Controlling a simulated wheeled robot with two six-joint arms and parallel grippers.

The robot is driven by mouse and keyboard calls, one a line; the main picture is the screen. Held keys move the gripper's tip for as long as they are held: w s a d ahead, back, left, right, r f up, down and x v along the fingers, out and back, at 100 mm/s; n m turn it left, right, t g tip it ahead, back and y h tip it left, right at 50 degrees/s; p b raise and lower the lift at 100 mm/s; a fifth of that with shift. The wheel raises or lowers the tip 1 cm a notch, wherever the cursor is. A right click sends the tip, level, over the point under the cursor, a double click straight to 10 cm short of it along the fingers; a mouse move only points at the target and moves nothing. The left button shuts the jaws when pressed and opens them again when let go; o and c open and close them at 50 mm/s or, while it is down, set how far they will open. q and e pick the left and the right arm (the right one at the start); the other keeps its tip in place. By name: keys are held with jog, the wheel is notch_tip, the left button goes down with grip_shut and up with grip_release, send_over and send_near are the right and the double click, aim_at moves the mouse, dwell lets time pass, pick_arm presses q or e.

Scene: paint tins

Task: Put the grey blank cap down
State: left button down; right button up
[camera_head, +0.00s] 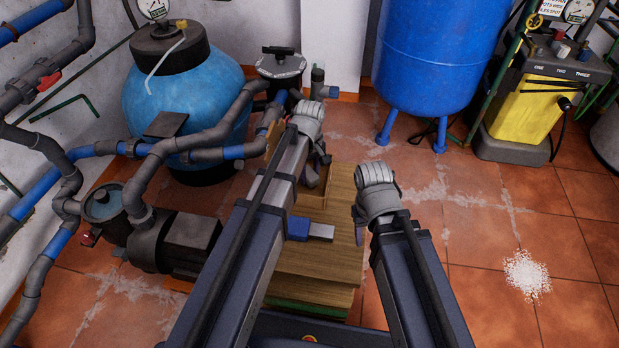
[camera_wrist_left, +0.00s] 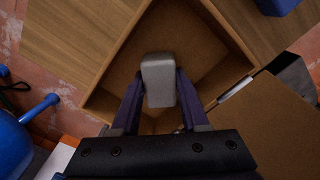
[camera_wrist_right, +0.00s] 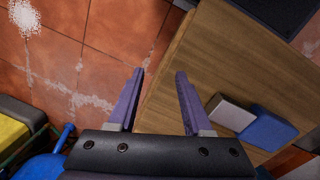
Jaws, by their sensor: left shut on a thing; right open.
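The grey blank cap (camera_wrist_left: 160,78) is a pale grey rounded block between the fingers of my left gripper (camera_wrist_left: 160,100). It is held over the open wooden box (camera_wrist_left: 125,72), whose bare inside shows around it. I cannot tell whether the cap touches the box floor. In the head view my left gripper (camera_head: 319,164) is at the box (camera_head: 312,196), and the arm hides the cap. My right gripper (camera_wrist_right: 158,88) is open and empty, above the wooden table's edge; it also shows in the head view (camera_head: 359,226).
A grey and blue piece lies on the wooden table, its blue part (camera_head: 298,228) and grey part (camera_head: 321,232) side by side. The box's lid (camera_wrist_left: 275,130) stands open. A blue tank (camera_head: 435,55), a pump (camera_head: 175,243) and pipes surround the table. White powder (camera_head: 527,275) lies on the floor.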

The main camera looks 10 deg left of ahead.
aim_at(309, 173)
pick_arm(q)
jog(key=shift+f, duration=0.15)
jog(key=shift+c, duration=2.1)
grip_release()
jog(key=shift+r, duration=0.25)
notch_tip(309, 173, up, 12)
jog(key=p, duration=1.2)
